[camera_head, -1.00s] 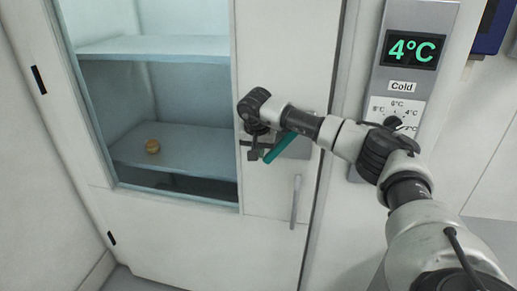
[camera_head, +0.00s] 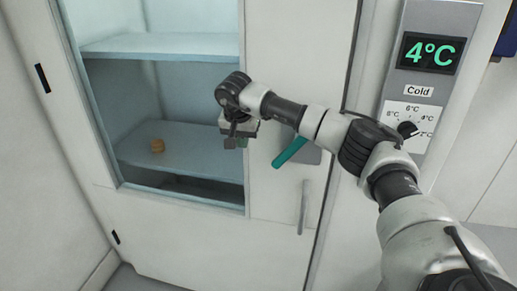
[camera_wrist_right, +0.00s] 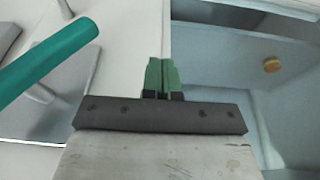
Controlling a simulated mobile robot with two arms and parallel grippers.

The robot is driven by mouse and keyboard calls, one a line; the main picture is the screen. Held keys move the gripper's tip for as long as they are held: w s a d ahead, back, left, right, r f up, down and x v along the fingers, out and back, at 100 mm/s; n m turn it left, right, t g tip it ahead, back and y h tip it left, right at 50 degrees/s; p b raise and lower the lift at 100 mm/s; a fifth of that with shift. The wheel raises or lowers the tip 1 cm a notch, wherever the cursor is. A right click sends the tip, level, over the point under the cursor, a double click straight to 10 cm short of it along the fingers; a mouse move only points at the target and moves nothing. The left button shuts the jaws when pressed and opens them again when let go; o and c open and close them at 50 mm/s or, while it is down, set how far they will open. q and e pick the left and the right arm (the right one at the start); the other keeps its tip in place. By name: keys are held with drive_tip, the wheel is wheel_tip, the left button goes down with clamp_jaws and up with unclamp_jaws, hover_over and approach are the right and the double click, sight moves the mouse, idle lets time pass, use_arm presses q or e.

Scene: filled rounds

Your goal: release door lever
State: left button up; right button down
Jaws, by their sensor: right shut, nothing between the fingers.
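The teal door lever (camera_head: 290,152) slants down to the left from a grey plate on the white door, right of the glass window. It also shows large in the right wrist view (camera_wrist_right: 45,62), at the left. My right gripper (camera_head: 237,142) is left of the lever and apart from it, in front of the window's right edge. In the right wrist view, its green-tipped fingers (camera_wrist_right: 162,76) are together with nothing between them. The lever's mount is partly hidden by my right arm in the head view. My left gripper is out of view.
Behind the window are pale blue shelves (camera_head: 200,147) with a small round tan object (camera_head: 157,146). A grey vertical handle (camera_head: 303,207) is below the lever. A panel with a 4°C display (camera_head: 431,52) and a dial (camera_head: 408,129) stands to the right.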

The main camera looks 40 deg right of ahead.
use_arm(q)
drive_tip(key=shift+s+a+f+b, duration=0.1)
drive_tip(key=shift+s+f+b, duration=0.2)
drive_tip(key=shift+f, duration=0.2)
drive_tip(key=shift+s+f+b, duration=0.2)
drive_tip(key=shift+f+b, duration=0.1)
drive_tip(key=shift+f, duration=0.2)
use_arm(e)
drive_tip(key=w+a+r, duration=0.1)
drive_tip(key=a+r, duration=0.2)
drive_tip(key=a, duration=0.1)
drive_tip(key=shift+w+a+r, duration=0.2)
drive_tip(key=shift+w+r, duration=0.1)
drive_tip(key=shift+r, duration=0.1)
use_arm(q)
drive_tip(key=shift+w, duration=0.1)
use_arm(e)
drive_tip(key=shift+s+a, duration=0.1)
drive_tip(key=shift+s, duration=0.05)
